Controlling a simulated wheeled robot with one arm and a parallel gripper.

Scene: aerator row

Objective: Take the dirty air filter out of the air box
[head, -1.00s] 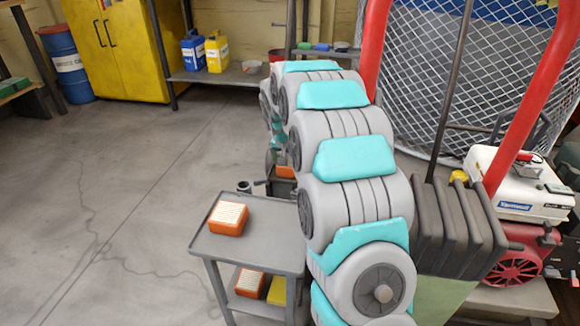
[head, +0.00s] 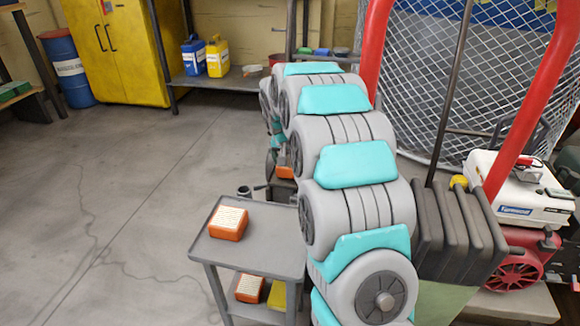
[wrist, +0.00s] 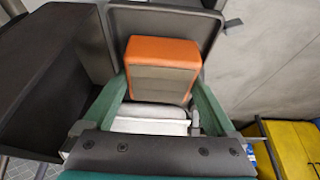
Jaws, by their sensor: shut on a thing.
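In the wrist view, the dirty air filter (wrist: 162,72) has an orange rim and a dull brown-grey face. My gripper (wrist: 160,84) is shut on it, with one green finger at each side. A dark, open, raised-edge housing that looks like the air box (wrist: 208,22) surrounds the filter's far end. I cannot tell how deep the filter sits in it. In the head view my arm covers the gripper. A bit of orange (head: 284,172) shows beside the arm, mostly hidden, and I cannot tell if it is the held filter.
A grey cart (head: 262,257) stands left of my arm, with a pale-faced orange filter (head: 228,222) on top and another (head: 249,288) on its lower shelf. A red-framed net and a red-and-white machine (head: 515,195) stand right. Open floor lies left, before a yellow cabinet (head: 108,50).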

